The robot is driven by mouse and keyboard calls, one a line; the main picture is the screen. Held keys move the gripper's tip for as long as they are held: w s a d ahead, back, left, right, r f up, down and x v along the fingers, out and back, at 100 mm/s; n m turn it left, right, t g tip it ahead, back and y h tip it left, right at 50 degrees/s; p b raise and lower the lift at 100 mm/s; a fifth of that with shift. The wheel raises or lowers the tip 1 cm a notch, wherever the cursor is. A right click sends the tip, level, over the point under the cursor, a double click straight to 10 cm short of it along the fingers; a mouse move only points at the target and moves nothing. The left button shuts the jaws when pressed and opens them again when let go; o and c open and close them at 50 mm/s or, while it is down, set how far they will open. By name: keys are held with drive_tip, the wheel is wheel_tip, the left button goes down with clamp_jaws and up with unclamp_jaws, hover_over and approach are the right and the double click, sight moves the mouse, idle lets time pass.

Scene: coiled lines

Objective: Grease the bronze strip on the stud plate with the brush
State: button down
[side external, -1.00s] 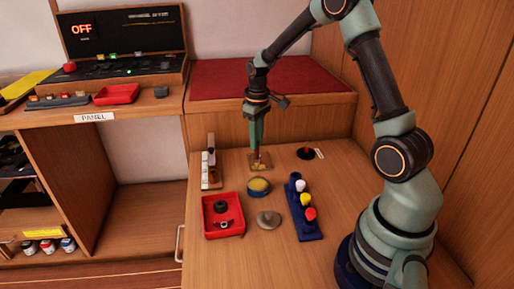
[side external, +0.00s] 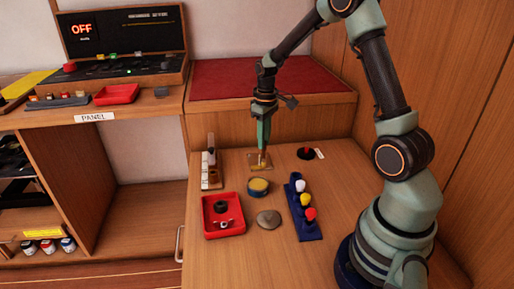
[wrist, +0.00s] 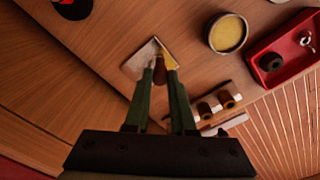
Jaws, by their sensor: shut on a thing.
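My gripper (side external: 263,147) points down at the back of the bench and is shut on a slim brush. Its red-brown handle (wrist: 160,74) shows between the fingers in the wrist view. The small stud plate (side external: 259,162) lies flat under the brush and also shows in the wrist view (wrist: 137,62). A yellow patch (wrist: 171,57) shows at the plate's right side, partly behind a finger. I cannot tell whether it is strip or grease. The brush tip is over the plate; contact is unclear. The open round tin of yellow grease (side external: 258,187) stands in front of the plate.
A red tray (side external: 238,229) holds a dark ring and a small metal part. A grey disc (side external: 268,219) lies beside it. A blue rack (side external: 308,233) with coloured knobs stands right. A small rack (side external: 205,183) stands left of the plate. A black disc with a red top (side external: 305,153) lies right.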

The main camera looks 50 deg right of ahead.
drive_tip(key=shift+s, duration=0.15)
drive_tip(key=shift+r, duration=3.5)
drive_tip(key=s+a+r, duration=0.1)
drive_tip(key=s+a, duration=0.2)
drive_tip(key=a, duration=0.5)
drive_tip(key=s+a+r, duration=0.2)
drive_tip(key=s+a, duration=0.2)
drive_tip(key=a, duration=0.4)
drive_tip(key=shift+a, duration=0.4)
